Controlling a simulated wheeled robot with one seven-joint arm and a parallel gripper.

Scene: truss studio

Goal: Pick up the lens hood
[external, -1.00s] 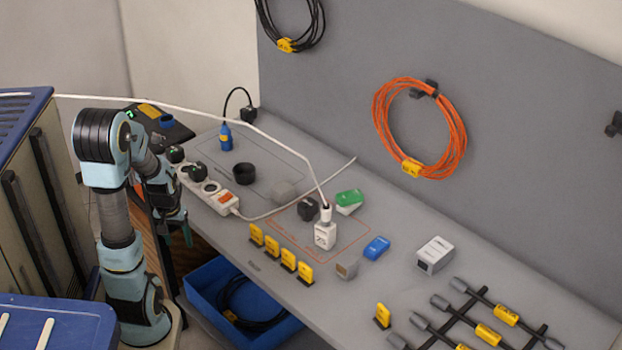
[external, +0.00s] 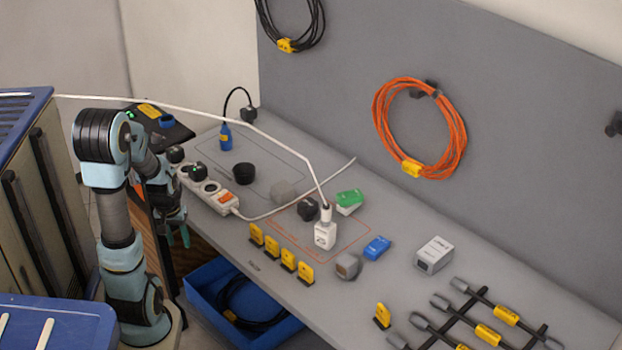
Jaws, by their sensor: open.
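A short black round cup shape, which looks like the lens hood (external: 244,173), stands on the grey bench inside a thin dark outline, just behind the white power strip. My gripper (external: 179,238) hangs fingers down at the left, in front of the bench's near edge and lower than the hood in the picture. Its teal fingertips are apart, with nothing seen between them. The hood is well apart from the gripper. Part of the gripper body is dark and hard to make out.
A white power strip (external: 208,188) with black plugs lies between my arm and the hood. A blue connector (external: 225,137) stands behind it. A white cable (external: 262,128) stretches above the bench. A blue bin (external: 207,297) sits below the near edge.

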